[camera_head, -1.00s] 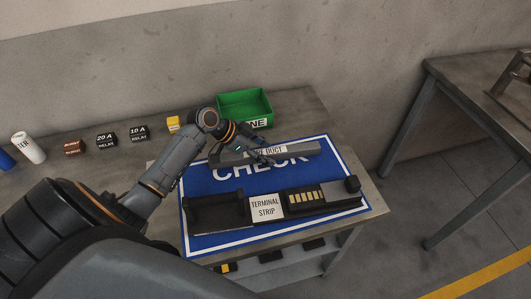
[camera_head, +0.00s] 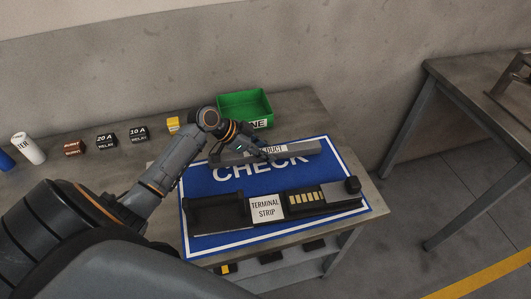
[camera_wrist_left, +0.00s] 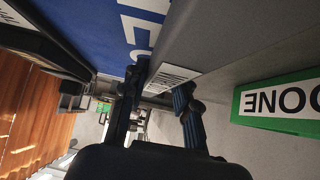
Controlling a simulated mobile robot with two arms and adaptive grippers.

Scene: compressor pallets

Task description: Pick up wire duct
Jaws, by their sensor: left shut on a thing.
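The wire duct (camera_head: 301,148) is a long grey bar with a white label, at the back part of the blue CHECK mat (camera_head: 222,239). My left gripper (camera_head: 262,153) is at its middle and hides part of the label. In the left wrist view the gripper's fingers (camera_wrist_left: 160,95) stand on either side of the grey wire duct (camera_wrist_left: 215,42), shut on it beside the white label. Whether the duct is lifted off the mat I cannot tell. My right gripper is not in view.
A terminal strip (camera_head: 266,208) assembly lies on the mat in front of the duct. A green bin (camera_head: 244,105) labelled DONE stands behind, with a yellow block (camera_head: 173,124) and relays (camera_head: 138,134) to its left. Another table (camera_head: 450,75) stands at right.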

